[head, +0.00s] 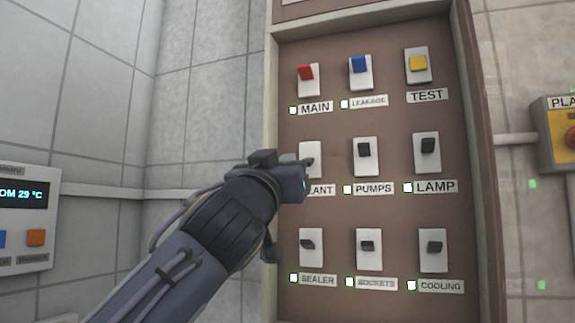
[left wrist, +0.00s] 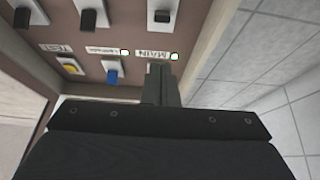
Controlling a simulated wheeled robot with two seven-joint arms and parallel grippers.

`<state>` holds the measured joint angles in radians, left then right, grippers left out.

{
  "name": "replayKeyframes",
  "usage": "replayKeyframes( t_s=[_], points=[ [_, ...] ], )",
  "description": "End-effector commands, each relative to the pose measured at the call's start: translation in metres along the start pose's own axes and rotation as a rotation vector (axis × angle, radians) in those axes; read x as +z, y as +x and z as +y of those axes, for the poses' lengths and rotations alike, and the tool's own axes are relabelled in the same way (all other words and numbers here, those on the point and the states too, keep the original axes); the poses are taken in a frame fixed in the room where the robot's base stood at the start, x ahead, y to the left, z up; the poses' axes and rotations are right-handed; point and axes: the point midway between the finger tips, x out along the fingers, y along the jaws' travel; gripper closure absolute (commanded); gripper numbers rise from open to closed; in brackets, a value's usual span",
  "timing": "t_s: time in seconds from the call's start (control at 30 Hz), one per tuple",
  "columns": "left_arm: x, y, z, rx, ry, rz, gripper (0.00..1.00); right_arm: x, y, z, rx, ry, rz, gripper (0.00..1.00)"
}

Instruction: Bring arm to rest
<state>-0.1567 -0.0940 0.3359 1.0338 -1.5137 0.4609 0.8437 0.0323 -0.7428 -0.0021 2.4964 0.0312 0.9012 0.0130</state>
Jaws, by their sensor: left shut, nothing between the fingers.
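My left arm comes in from the lower left of the head view. Its left gripper (head: 303,180) is in front of the left edge of the switch panel (head: 390,122), beside the PLANT switch (head: 309,160), and covers part of the PLANT label. In the left wrist view the fingers (left wrist: 168,88) are shut with nothing between them, pointing at the panel near the MAIN label (left wrist: 152,57). I cannot tell whether they touch the panel. The red MAIN switch (head: 306,73) shows in the head view. My right gripper is not in view.
The panel has a raised light frame (head: 271,100). Its blue switch (head: 359,65), yellow switch (head: 417,63) and several black switches face me. A temperature display (head: 25,195) is at left, a yellow box with a red button (head: 558,135) at right. Tiled wall left of the panel is clear.

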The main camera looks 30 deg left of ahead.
Motion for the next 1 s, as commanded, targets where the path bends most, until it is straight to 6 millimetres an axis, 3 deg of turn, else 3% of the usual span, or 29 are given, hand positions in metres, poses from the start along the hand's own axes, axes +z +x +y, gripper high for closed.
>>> replayKeyframes(
  t_s=[0.43,0.57,0.67,0.77,0.87,1.0],
  points=[
    [0.000,0.000,0.000,0.000,0.000,-0.002,1.00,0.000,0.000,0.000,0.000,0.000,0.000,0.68],
    [0.022,-0.007,0.002,0.007,0.011,-0.064,1.00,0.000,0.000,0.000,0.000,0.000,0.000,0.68],
    [0.068,-0.025,0.004,0.021,0.031,-0.199,1.00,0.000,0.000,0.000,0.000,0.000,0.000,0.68],
    [0.133,-0.058,0.004,0.038,0.046,-0.388,1.00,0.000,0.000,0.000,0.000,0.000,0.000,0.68],
    [0.198,-0.100,0.002,0.058,0.050,-0.584,1.00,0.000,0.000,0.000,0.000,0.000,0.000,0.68],
    [0.279,-0.172,0.000,0.091,0.026,-0.846,1.00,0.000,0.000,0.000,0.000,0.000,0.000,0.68]
  ],
)
